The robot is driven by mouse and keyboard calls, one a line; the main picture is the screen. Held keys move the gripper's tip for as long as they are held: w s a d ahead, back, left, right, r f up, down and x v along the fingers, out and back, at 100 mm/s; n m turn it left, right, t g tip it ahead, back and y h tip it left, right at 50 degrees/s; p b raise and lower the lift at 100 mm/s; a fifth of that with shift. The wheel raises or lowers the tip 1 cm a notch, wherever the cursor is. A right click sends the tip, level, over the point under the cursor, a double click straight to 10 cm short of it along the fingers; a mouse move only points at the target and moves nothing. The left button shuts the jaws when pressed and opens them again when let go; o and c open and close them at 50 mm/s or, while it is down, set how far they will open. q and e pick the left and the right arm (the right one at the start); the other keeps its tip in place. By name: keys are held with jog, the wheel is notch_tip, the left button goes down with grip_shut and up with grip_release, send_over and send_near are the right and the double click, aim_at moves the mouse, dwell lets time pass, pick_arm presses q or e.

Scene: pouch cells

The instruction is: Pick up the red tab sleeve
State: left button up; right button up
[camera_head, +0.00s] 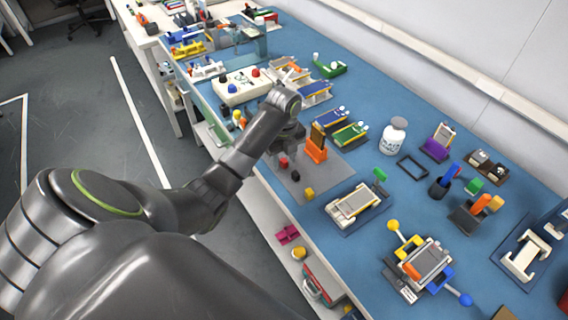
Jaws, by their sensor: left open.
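A small red block-like piece (283,162), which looks like the red tab sleeve, sits on a grey mat (331,184) on the blue bench. My left arm reaches in from the left, and its left gripper (285,147) points down just above and behind the red piece. The gripper is open; its fingers are small and partly hidden by my wrist. I cannot tell whether a finger touches the red piece. A dark piece (295,177) and a yellow piece (309,193) lie in a row with it. My right gripper is not in view.
An orange stand (316,146) rises close to the right of my left gripper. A white box with coloured knobs (241,88) stands behind my forearm. A white jar (393,136) and a clamp fixture (419,267) are further right. The grey mat's right part is clear.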

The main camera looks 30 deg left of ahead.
aim_at(284, 160)
pick_arm(q)
grip_shut()
jog(key=shift+r, duration=0.15)
jog(key=shift+r, duration=0.2)
notch_tip(284, 160, up, 2)
jog(key=shift+r, duration=0.1)
notch_tip(284, 160, up, 7)
jog(key=p, duration=0.7)
